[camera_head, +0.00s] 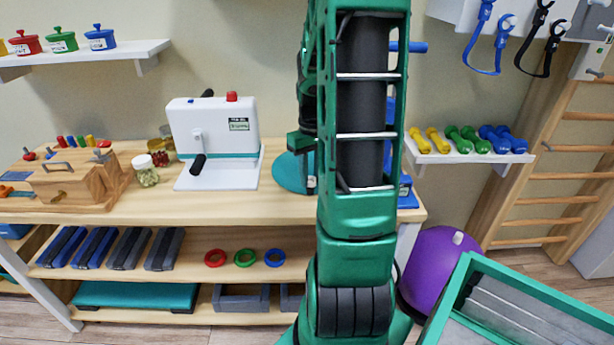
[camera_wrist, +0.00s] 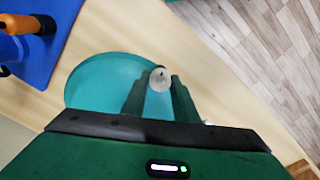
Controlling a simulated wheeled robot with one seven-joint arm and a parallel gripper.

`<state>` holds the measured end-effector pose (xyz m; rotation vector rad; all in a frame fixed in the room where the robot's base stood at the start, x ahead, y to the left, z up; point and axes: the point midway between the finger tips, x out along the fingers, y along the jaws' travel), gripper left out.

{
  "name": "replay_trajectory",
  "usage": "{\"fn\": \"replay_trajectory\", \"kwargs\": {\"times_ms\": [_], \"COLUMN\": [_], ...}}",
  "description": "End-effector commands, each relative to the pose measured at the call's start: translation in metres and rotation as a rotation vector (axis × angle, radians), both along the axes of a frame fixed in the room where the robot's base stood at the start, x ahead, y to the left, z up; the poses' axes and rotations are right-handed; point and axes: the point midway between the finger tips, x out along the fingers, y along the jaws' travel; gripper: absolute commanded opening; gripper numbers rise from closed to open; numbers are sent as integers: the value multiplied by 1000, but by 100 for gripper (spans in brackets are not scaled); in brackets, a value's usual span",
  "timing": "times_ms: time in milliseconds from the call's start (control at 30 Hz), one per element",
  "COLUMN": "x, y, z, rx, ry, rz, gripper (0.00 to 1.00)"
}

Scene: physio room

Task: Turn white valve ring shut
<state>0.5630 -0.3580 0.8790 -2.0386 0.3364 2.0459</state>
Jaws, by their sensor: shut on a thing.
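In the wrist view the small white valve ring (camera_wrist: 160,79) shows as a pale round piece with a dark mark at its top. It sits at the edge of a round teal base (camera_wrist: 95,85) on the wooden bench. My gripper (camera_wrist: 160,95) has its two dark green fingers on either side of the ring, shut on it. In the head view part of the teal base (camera_head: 289,174) shows left of my arm. There my arm hides the ring and the fingertips. How far the ring is turned I cannot tell.
A blue board (camera_wrist: 40,45) with an orange-handled tool lies beside the teal base. On the wooden bench (camera_head: 240,205) stand a white machine (camera_head: 213,135) and a wooden box (camera_head: 75,180). A purple ball (camera_head: 435,268) and a teal-rimmed bin (camera_head: 530,283) are at right.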

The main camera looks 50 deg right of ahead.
Motion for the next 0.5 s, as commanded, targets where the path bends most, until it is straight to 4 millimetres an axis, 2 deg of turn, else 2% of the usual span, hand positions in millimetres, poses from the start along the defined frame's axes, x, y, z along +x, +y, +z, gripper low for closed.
{"fn": "replay_trajectory", "kwargs": {"times_ms": [500], "x": [1], "y": [-4], "z": [1], "rx": [-5], "ry": [-4], "rz": [-102], "gripper": [4]}}
